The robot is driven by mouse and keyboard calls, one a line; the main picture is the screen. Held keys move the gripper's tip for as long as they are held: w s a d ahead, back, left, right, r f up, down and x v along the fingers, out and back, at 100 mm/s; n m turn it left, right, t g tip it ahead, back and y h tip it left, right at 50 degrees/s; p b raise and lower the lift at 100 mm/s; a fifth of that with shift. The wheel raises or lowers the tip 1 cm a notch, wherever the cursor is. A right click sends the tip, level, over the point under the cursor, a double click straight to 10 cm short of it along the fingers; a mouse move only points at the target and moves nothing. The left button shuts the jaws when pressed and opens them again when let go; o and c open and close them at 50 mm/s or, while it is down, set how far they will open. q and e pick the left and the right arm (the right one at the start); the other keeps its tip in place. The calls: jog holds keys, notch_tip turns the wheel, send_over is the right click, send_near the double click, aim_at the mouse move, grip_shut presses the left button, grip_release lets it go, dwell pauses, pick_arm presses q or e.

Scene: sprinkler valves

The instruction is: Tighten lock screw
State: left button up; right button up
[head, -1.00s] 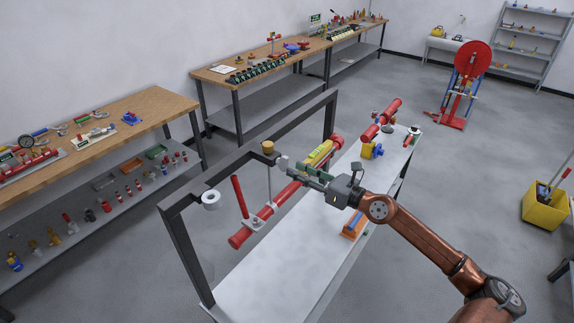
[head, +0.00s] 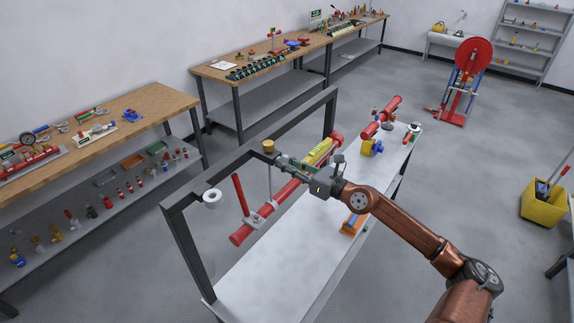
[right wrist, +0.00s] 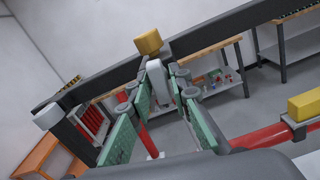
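A hanger clamp with a brass-coloured knob (head: 268,146) sits on the dark top beam, and a thin rod hangs from it to the red pipe (head: 238,238). The knob also shows in the right wrist view (right wrist: 148,42), with a pale grey clamp part (right wrist: 158,82) below it. I cannot make out the lock screw itself. My right gripper (head: 284,160) reaches the clamp from the right. In the right wrist view its green-padded fingers (right wrist: 168,85) stand apart, with the grey clamp part at their tips; contact is unclear. My left gripper is not in view.
The dark frame (head: 185,245) stands over a pale bench (head: 270,265). A white ring (head: 211,198) hangs on the beam left of the clamp.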

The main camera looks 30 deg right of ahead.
grip_shut()
jog(key=shift+r+m+p, duration=0.1)
jog(key=shift+m+p, duration=0.3)
jog(key=shift+p, duration=0.25)
jog(key=shift+m+p, duration=0.9)
jog(key=shift+p, duration=0.05)
jog(key=shift+m, duration=0.4)
